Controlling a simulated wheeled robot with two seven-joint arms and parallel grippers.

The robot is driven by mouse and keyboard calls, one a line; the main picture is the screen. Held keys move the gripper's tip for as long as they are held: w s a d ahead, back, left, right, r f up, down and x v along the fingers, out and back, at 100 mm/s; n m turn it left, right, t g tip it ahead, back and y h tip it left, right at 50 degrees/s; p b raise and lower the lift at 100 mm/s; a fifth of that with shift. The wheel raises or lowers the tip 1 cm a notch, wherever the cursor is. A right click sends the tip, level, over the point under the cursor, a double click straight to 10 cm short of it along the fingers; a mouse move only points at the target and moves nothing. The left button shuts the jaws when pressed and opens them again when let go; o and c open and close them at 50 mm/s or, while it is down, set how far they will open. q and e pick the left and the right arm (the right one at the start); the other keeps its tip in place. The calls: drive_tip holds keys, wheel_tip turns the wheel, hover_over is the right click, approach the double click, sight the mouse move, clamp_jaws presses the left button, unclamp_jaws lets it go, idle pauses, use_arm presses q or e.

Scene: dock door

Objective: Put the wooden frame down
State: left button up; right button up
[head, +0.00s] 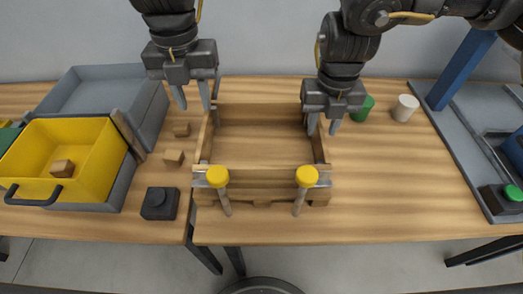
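The wooden frame (262,178) is an open rectangular box shape with light wooden walls. In the head view it appears to lie flat on the table in the middle. Two yellow-topped pegs or knobs (217,177) (306,176) stand at its front corners, and part of its front is hidden behind them. My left gripper (193,106) is at the frame's far left corner, its two fingers spread with no object seen between them. My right gripper (324,126) is at the frame's right wall, fingers apart; one finger overlaps the wall in the picture. Contact cannot be told.
On the left are a yellow bin (92,150) holding a wooden block, a grey crate (148,105), loose wooden blocks (174,157) and a black button box (160,203). On the right are green (364,108) and white (405,107) cylinders and a grey tray (455,150). The right-front table is clear.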

wheel_tip(320, 180, up, 6)
drive_tip(key=shift+r, duration=0.1)
idle(0.6)
